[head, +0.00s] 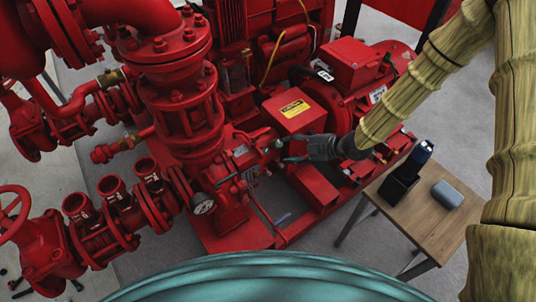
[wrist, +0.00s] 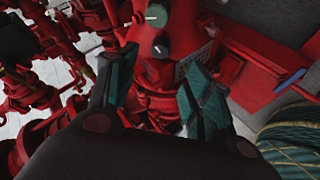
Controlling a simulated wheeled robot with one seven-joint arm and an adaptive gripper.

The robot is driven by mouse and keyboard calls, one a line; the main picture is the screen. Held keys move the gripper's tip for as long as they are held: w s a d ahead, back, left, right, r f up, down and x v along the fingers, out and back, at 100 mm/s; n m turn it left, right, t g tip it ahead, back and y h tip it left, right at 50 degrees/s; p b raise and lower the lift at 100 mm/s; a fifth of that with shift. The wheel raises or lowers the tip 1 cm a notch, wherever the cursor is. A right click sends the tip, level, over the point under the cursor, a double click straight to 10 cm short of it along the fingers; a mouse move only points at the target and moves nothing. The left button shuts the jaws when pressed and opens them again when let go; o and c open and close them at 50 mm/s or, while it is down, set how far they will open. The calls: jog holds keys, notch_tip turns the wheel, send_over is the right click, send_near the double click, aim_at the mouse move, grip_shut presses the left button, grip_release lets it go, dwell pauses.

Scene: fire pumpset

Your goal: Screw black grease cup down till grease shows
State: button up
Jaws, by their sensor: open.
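The black grease cup (wrist: 161,46) shows in the wrist view as a small dark round cap with a pale mark, on the red pump housing. A green cap (wrist: 156,15) with a white line sits just beyond it. My gripper (wrist: 160,60) is open, its two teal fingers spread to the left and right of the black cup, with nothing held. I cannot tell how far the fingertips stand from the cup. In the head view my gripper (head: 286,152) reaches from the right to the pump housing; the black cup is not clear there. No grease can be made out.
A yellow-labelled red guard (head: 293,108) stands close behind my gripper. A pressure gauge (head: 203,204) and red valves lie left. A wooden table (head: 431,213) at right bears a black holder (head: 398,187) and a grey case (head: 447,194). A blue item (wrist: 291,80) lies near the base frame.

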aim_at(266, 151)
jog(key=b+x, duration=0.1)
jog(key=x, duration=0.9)
jog(key=shift+a+f, duration=0.15)
jog(key=c, duration=1)
jog(key=shift+s+m+t, duration=0.1)
jog(key=shift+m+t, duration=0.6)
jog(key=shift+m, duration=0.9)
